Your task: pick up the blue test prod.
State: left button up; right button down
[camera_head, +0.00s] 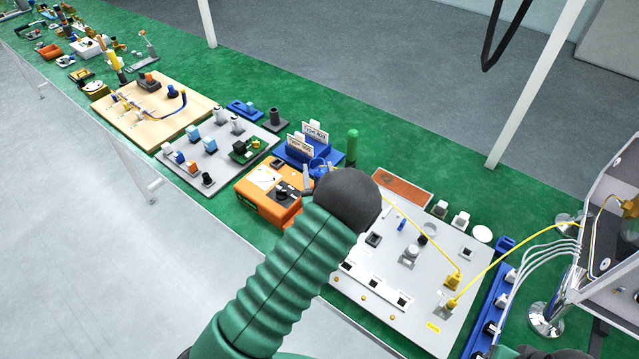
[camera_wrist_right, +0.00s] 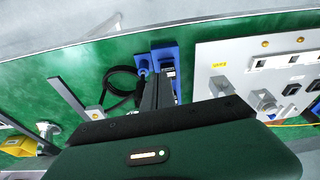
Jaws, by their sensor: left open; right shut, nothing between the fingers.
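My left arm covers the middle of the head view, and its dark wrist hides most of the left gripper (camera_head: 299,184). The grey fingers show at the orange box (camera_head: 262,203), apart from each other and with nothing seen between them. A blue round part (camera_head: 318,167), possibly the blue test prod or part of its holder, lies just behind the fingers; I cannot tell which. A blue stand (camera_head: 291,151) with white labelled cards is beside it. My right gripper (camera_wrist_right: 158,82) is shut and empty in the wrist view, over a blue strip (camera_wrist_right: 167,54).
A white panel (camera_head: 375,278) with sockets and yellow cables lies right of my left arm. A grey board (camera_head: 203,176) and a wooden board (camera_head: 135,128) lie to the left. A metal post (camera_head: 545,318) stands at right.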

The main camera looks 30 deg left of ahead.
pick_arm(q)
jog(key=shift+w+a+r, duration=0.1)
jog(key=shift+w+a, duration=0.3)
jog(key=shift+w, duration=0.1)
jog(key=shift+c, duration=0.2)
grip_shut()
dwell(0.9)
